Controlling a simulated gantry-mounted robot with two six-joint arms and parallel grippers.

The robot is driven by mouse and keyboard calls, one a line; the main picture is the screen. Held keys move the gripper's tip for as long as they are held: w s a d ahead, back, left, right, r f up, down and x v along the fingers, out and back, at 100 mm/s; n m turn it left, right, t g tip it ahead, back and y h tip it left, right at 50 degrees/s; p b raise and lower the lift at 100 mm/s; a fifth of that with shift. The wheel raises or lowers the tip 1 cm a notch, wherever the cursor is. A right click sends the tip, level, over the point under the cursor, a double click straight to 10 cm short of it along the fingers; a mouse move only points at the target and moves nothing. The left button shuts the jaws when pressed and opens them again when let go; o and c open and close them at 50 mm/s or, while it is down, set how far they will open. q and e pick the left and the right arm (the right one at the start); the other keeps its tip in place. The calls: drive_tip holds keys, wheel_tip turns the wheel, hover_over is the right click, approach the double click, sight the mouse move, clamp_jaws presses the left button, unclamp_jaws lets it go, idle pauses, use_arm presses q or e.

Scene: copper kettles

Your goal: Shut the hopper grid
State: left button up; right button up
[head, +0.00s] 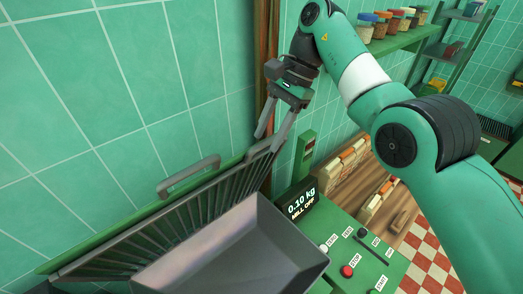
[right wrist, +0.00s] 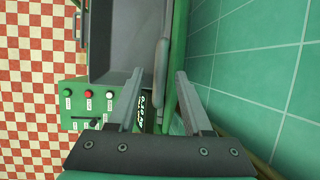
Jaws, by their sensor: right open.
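The hopper grid (head: 170,228) is a dark slatted panel with a green edge, tilted up and open along the tiled wall. Its grey handle (head: 188,174) stands on the upper edge; a grey bar that looks like this handle (right wrist: 161,65) shows in the right wrist view. The dark metal hopper (head: 235,250) lies below and in front of the grid. My right gripper (head: 269,142) is open and empty near the grid's upper right end; whether a finger touches it I cannot tell. Its spread fingers (right wrist: 159,74) also show in the right wrist view. My left gripper is out of view.
A green control panel (head: 348,250) with buttons stands right of the hopper, with a display (head: 301,204) reading 0.10 kg, MILL OFF. The tiled wall (head: 110,90) is close behind the grid. A shelf with jars (head: 385,25) is at the back.

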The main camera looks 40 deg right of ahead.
drive_tip(key=shift+f, duration=0.1)
clamp_jaws()
idle(1.4)
